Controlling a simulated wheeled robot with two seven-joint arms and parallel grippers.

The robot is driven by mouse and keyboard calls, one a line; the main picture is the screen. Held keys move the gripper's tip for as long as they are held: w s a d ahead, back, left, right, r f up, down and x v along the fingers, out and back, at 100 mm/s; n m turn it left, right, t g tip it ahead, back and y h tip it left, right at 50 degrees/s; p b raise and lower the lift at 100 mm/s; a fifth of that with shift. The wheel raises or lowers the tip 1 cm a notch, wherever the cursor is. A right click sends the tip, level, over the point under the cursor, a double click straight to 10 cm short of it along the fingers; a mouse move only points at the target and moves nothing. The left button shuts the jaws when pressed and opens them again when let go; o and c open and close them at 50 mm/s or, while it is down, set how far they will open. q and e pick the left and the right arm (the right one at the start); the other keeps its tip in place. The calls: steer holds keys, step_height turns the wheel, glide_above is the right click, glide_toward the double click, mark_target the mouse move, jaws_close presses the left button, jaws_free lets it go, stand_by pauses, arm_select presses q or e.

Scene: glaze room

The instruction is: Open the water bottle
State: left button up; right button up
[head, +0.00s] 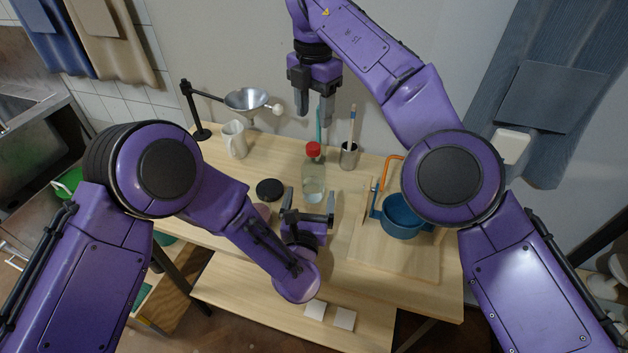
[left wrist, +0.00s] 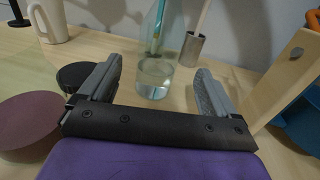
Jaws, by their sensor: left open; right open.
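The water bottle (head: 313,186) is clear with a red cap (head: 313,150) and stands upright on the wooden table. Some water shows in its lower part, which is also in the left wrist view (left wrist: 155,80); the cap is outside that view. My left gripper (head: 308,196) is open, low at the near side of the bottle. In the left wrist view, its fingers (left wrist: 157,77) point towards the bottle, which appears between them with gaps on both sides. My right gripper (head: 314,108) is open and empty, fingers down, above the cap in the head view.
A metal cup (head: 348,155) with a brush stands behind right of the bottle. A white mug (head: 234,139) and a funnel on a stand (head: 246,101) are back left. A black disc (head: 269,190) lies left. A blue pot (head: 402,214) sits right, near a wooden upright (left wrist: 285,78).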

mark_target(313, 146)
arm_select(q)
steer(key=w, duration=0.5)
steer(key=w+d, duration=0.1)
steer(key=w, duration=0.2)
arm_select(e)
steer(key=shift+a, duration=0.1)
arm_select(q)
steer(key=shift+s, duration=0.1)
jaws_close()
arm_select(e)
steer(key=shift+r, duration=0.1)
steer(key=m, duration=1.7)
steer(key=shift+m, duration=0.4)
step_height(313, 146, down, 8)
steer(key=shift+f, duration=0.1)
